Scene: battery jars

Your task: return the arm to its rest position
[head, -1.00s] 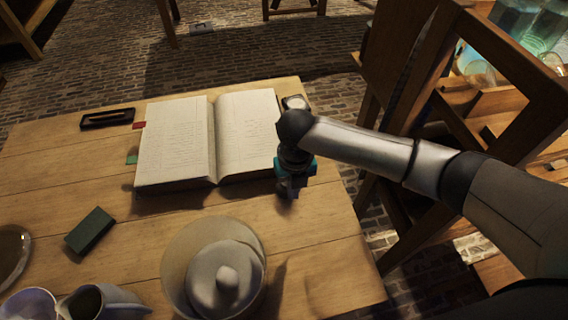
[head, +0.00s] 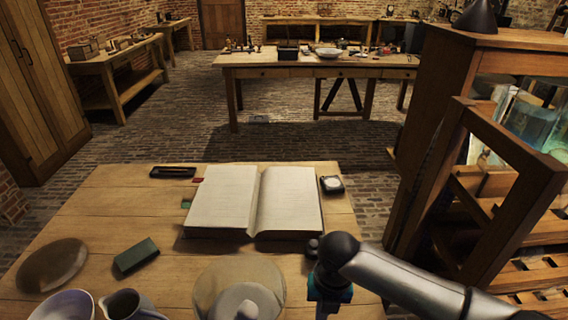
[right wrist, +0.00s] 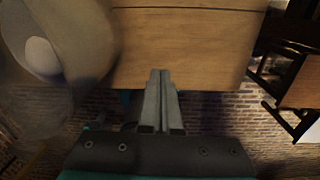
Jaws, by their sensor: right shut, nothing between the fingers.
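My right arm (head: 405,275) comes in from the lower right in the head view. Its dark and teal gripper (head: 326,308) is over the table's near right part, cut by the bottom edge. In the right wrist view the two grey fingers (right wrist: 160,76) lie together, shut and empty, pointing at the table's bare wood (right wrist: 190,45). My left gripper and arm are in neither view.
An open book (head: 287,200), a small dial box (head: 332,184), a pen tray (head: 173,172), a green block (head: 136,255) and a lidded pot (head: 245,303) are on the table (head: 105,205). A wooden cabinet with an open frame door (head: 540,187) stands close right of my arm.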

